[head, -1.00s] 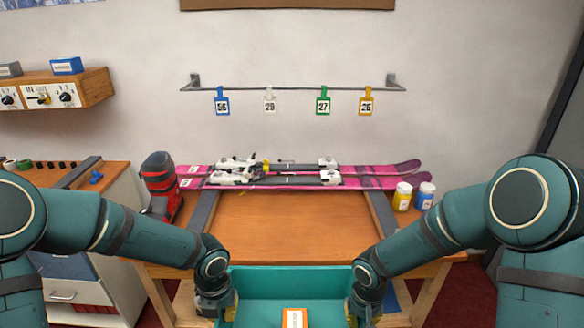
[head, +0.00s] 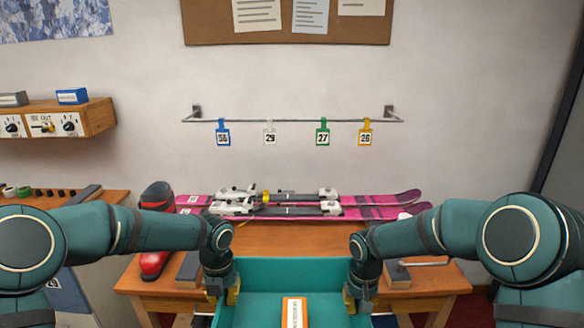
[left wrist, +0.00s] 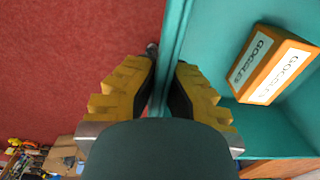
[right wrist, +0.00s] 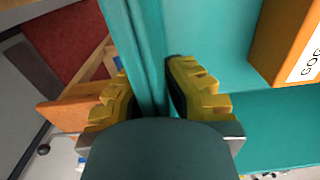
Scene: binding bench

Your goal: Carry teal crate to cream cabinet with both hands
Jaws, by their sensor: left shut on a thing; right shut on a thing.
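The teal crate (head: 262,275) is at the bottom middle of the head view, between my two arms, in front of the bench. An orange box (head: 294,312) with a white label lies inside it; in the left wrist view the label on this box (left wrist: 272,63) reads GOGGLES. My left gripper (head: 232,288) is shut on the crate's left wall, which runs between its yellow fingers in the left wrist view (left wrist: 162,90). My right gripper (head: 350,297) is shut on the right wall, also seen between its fingers in the right wrist view (right wrist: 148,85). No cream cabinet can be clearly made out.
The wooden bench (head: 290,238) stands just beyond the crate, with pink skis (head: 380,212) and a red and black ski boot (head: 154,240) on it. A wall rail (head: 290,120) holds number tags. A side counter with tools is at the left.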

